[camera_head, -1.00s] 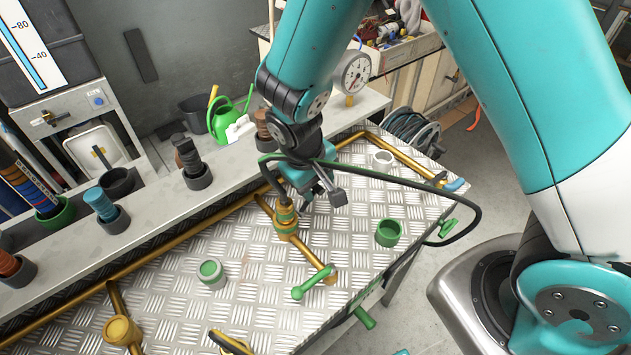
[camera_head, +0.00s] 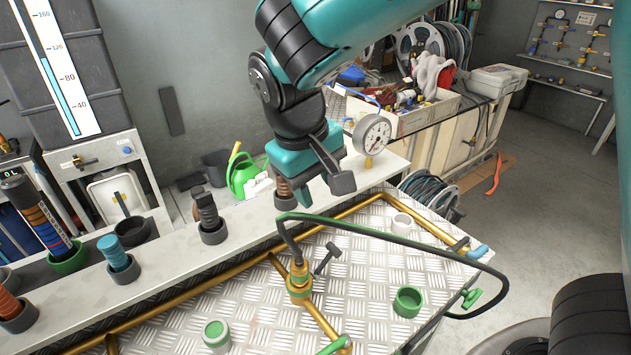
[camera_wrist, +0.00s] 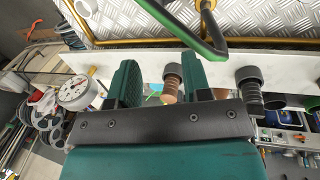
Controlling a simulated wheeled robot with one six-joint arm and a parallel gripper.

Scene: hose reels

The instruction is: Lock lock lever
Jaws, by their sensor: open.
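A small dark grey lever (camera_head: 327,258) with a wide flat end sticks up at a tilt beside a brass fitting (camera_head: 299,284) with a green band on the plate-covered bench. I take it to be the lock lever. A dark hose with a green stripe (camera_head: 395,229) rises from the fitting and loops right; part of it also shows in the wrist view (camera_wrist: 180,25). My gripper (camera_head: 322,188) is open and empty, above and apart from the lever and fitting. In the wrist view, the space between my fingers (camera_wrist: 163,80) holds nothing; the lever is not clear there.
Brass pipes (camera_head: 220,286) run along the tread-plate bench top (camera_head: 367,285). A pale shelf (camera_head: 160,268) with cups holding cylinders stands behind it. A pressure gauge (camera_head: 372,135) stands near my gripper. A green cup (camera_head: 407,301) sits right of the fitting.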

